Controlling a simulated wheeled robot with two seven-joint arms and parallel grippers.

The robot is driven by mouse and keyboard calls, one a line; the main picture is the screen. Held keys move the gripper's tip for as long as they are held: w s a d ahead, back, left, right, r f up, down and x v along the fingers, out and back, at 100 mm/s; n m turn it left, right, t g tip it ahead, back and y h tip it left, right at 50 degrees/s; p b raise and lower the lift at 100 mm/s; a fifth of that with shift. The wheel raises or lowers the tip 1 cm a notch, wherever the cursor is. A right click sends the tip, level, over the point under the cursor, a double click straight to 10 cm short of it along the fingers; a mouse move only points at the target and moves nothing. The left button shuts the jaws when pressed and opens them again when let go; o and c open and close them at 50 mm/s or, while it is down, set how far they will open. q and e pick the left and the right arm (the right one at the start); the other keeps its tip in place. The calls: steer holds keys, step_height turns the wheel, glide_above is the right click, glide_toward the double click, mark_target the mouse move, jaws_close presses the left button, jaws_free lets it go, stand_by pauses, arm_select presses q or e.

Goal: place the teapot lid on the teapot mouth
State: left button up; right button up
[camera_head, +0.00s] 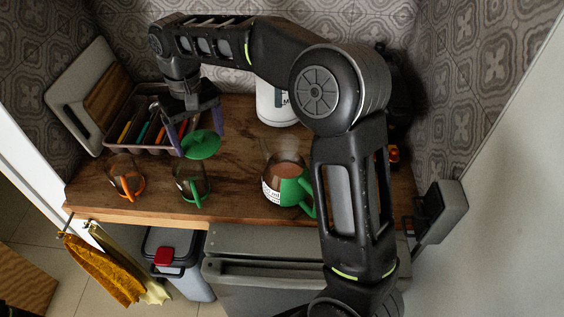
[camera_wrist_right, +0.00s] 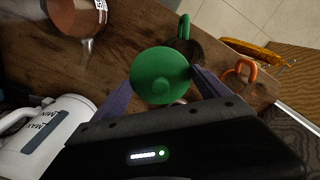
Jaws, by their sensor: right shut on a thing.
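My right gripper (camera_head: 199,133) is shut on the round green teapot lid (camera_head: 201,145), held above the wooden counter. In the right wrist view the lid (camera_wrist_right: 160,76) sits between the two purple fingers, its knob facing the camera. The teapot (camera_head: 273,188), with a green handle and brown contents, stands upright to the right of the lid, its mouth uncovered. Part of the teapot shows at the top left of the right wrist view (camera_wrist_right: 72,18). A green-handled glass cup (camera_head: 188,185) stands below the lid in the head view. My left gripper is not in view.
An orange-handled glass cup (camera_head: 124,181) stands at the left. A white kettle (camera_head: 272,106) stands behind the teapot, partly hidden by my right arm. A tray of utensils (camera_head: 146,122) is at the back left. Bare counter (camera_head: 236,165) lies between green cup and teapot.

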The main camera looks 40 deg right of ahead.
steer(key=shift+s+d+r+n, duration=0.15)
steer(key=shift+d+r+n, duration=0.05)
steer(key=shift+d+n, duration=0.15)
steer(key=s+d+r+n, duration=0.3)
steer(key=s+d+n, duration=0.3)
steer(key=n, duration=0.5)
steer(key=s+d+r+n+p, duration=0.1)
steer(key=s+d+r+n, duration=0.3)
steer(key=s+d+n, duration=0.3)
steer(key=s+n, duration=0.1)
steer(key=n, duration=0.2)
steer(key=shift+d+r+n, duration=0.15)
steer(key=shift+d+n, duration=0.15)
steer(key=shift+n, duration=0.05)
step_height(320, 180, down, 6)
steer(key=shift+f, duration=0.2)
